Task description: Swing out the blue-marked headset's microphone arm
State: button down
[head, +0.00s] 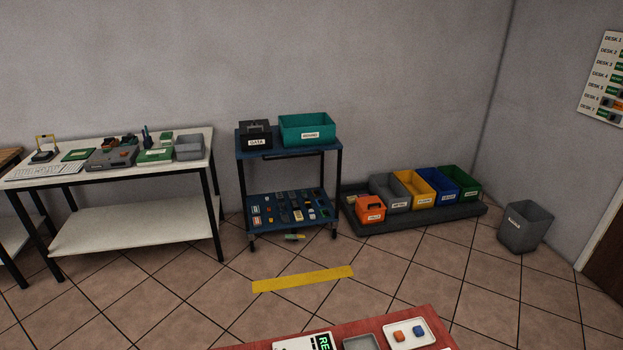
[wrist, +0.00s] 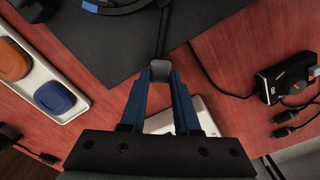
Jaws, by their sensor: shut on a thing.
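In the wrist view, part of a dark headset (wrist: 125,9) shows at the top edge, on a dark mat. A blue mark (wrist: 89,7) is on its left part. A thin dark arm runs down from the headset to a small grey microphone tip (wrist: 160,68). My gripper (wrist: 160,78) is shut on this tip, one blue finger on each side. Most of the headset is out of the frame. The head view shows neither the headset nor my gripper.
A white tray (wrist: 40,78) with an orange piece (wrist: 12,58) and a blue piece (wrist: 54,97) lies left on the red table. A black box (wrist: 283,82) with cables and plugs (wrist: 285,130) lies right. A pale flat thing (wrist: 193,112) is under my fingers.

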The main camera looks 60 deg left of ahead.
jog(key=shift+s+a+n+p, duration=0.25)
jog(key=shift+a+n, duration=0.1)
jog(key=shift+n, duration=0.3)
jog(key=shift+s+a+n+p, duration=0.2)
jog(key=shift+s+a+n, duration=0.1)
jog(key=shift+n, duration=0.35)
jog(key=shift+s+a+n+p, duration=0.25)
jog(key=shift+s+a+n, duration=0.05)
jog(key=shift+n, duration=0.35)
jog(key=shift+s+a+n+p, duration=0.2)
jog(key=shift+s+a+n, duration=0.05)
jog(key=shift+n, duration=0.4)
